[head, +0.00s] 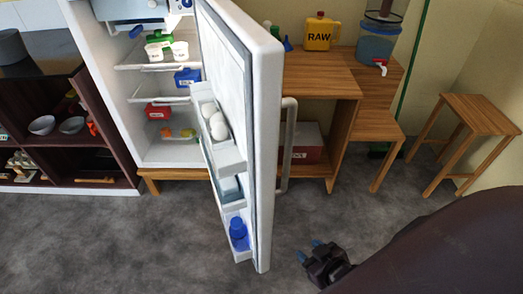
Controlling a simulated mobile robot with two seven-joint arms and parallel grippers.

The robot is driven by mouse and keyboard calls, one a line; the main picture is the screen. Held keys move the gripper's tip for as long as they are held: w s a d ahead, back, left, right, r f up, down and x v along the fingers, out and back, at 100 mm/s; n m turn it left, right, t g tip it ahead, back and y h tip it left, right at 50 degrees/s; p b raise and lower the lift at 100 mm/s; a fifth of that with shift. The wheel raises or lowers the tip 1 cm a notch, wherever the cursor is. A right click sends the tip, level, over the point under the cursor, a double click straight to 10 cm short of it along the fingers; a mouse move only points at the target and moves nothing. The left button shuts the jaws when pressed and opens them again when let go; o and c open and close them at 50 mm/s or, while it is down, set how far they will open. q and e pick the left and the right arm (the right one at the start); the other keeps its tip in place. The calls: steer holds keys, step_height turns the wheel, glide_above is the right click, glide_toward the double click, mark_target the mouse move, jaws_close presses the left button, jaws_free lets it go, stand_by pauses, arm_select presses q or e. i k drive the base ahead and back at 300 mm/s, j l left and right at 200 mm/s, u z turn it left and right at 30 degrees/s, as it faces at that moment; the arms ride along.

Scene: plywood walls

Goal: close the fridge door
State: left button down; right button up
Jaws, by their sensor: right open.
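The fridge (166,150) stands at the upper left with its white shelves and food showing. Its white door (268,150) stands wide open, swung out toward me, with door shelves on its inner left side holding eggs and a blue bottle. A grey vertical handle (287,150) is on the door's outer right side. My right gripper (312,250) is low in the view, to the right of the door's bottom edge. It is open and empty, with blue fingertips, apart from the door. My left gripper is not in view.
A dark shelf unit (75,182) with bowls stands left of the fridge. A wooden table (320,75) with a yellow RAW jug (320,32) stands behind the door. A wooden stool (480,112) is at the right. Grey floor (120,245) is clear in front.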

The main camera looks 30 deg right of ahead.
mark_target(243, 64)
steer(key=k+l, duration=0.1)
steer(key=l, duration=0.25)
steer(key=k+l, duration=0.1)
steer(key=l, duration=0.65)
steer(key=k+l, duration=0.15)
steer(key=l, duration=0.2)
steer(key=l+u, duration=0.15)
steer(key=u, duration=0.2)
steer(key=l+u, duration=0.15)
steer(key=u, duration=0.25)
